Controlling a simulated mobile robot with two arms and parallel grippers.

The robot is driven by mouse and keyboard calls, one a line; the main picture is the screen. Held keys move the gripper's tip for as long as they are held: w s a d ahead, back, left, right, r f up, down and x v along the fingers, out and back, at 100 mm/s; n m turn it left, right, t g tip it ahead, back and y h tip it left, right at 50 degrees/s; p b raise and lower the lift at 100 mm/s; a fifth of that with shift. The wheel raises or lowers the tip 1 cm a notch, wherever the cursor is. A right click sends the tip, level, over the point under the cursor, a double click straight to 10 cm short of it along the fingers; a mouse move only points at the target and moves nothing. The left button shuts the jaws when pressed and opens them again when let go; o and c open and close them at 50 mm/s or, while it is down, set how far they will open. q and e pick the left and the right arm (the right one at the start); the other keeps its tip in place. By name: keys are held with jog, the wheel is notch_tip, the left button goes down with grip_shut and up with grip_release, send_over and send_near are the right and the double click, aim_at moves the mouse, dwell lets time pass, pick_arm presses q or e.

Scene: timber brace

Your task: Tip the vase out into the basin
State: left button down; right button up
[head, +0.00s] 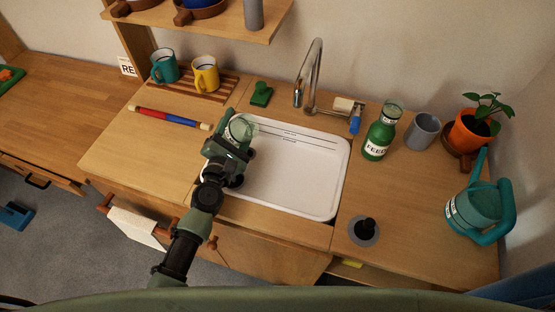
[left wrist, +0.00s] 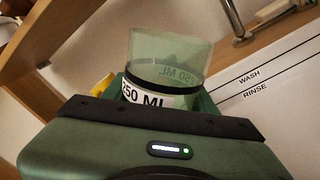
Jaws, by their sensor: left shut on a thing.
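The vase is a clear, green-tinted vessel (head: 242,127) with a dark band and a "250 ML" label; it fills the middle of the left wrist view (left wrist: 168,60). My left gripper (head: 233,143) is shut on it and holds it over the left edge of the white basin (head: 290,180). The vase looks about upright, and I cannot tell what is in it. The basin has "WASH" and "RINSE" lines on its wall (left wrist: 285,75). The gripper hides part of the basin's left side. My right gripper is not in view.
A chrome tap (head: 313,75) stands behind the basin. A striped rod (head: 168,118) and two mugs on a rack (head: 205,74) are on the left.

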aim_at(249, 121)
pick_arm(q)
jog(key=d+n, duration=0.1)
jog(key=n, duration=0.2)
jog(key=d+n, duration=0.1)
jog(key=n, duration=0.2)
jog(key=s+d+n+b, duration=0.1)
jog(key=n, duration=0.2)
jog(key=shift+d+f, duration=0.25)
jog(key=shift+f, duration=0.05)
jog(key=shift+w, duration=0.1)
jog(key=shift+a+r, duration=0.1)
jog(key=shift+r, duration=0.05)
notch_tip(249, 121, up, 3)
jog(key=p, duration=0.3)
